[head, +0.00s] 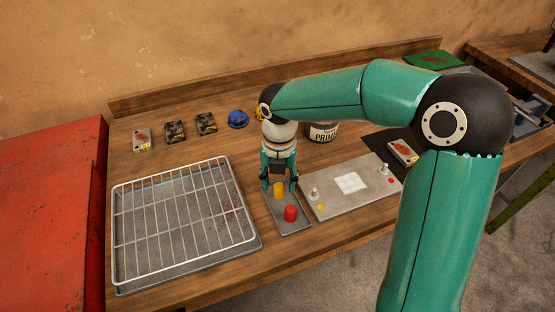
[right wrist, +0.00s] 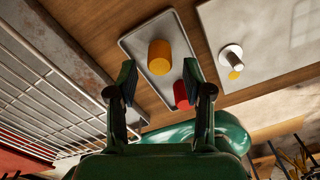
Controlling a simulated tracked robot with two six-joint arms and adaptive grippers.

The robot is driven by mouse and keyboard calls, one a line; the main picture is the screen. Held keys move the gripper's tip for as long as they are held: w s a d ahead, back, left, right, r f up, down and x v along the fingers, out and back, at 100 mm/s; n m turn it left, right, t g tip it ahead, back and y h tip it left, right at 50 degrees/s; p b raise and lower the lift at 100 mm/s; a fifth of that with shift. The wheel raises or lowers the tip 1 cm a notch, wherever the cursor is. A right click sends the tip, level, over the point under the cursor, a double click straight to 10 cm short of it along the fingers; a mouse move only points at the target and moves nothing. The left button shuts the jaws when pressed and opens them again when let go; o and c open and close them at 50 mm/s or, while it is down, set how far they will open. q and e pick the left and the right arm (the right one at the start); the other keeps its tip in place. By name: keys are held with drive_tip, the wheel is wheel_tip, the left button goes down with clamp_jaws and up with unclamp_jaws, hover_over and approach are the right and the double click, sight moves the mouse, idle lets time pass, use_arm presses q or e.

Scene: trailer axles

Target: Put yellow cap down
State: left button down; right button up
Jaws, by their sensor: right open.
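The yellow cap (head: 279,190) stands upright on a small grey tray (head: 297,224), towards its back end. In the right wrist view the yellow cap (right wrist: 159,57) sits just past my fingertips, with a red cap (right wrist: 181,95) beside it. The red cap (head: 290,213) stands nearer the tray's front in the head view. My right gripper (head: 279,185) points down over the yellow cap, and its open fingers (right wrist: 159,76) show nothing between them. Whether a fingertip touches the cap cannot be told. My left gripper is not in view.
A wire rack on a metal pan (head: 117,268) lies left of the small tray. A grey plate (head: 325,207) with metal posts and a white square lies close on the right. Small boxes, a blue item (head: 238,119) and a primer can (head: 322,132) stand behind.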

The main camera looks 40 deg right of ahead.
sight(279, 187)
wheel_tip(279, 187, up, 10)
drive_tip(key=shift+f, duration=0.25)
idle(0.5)
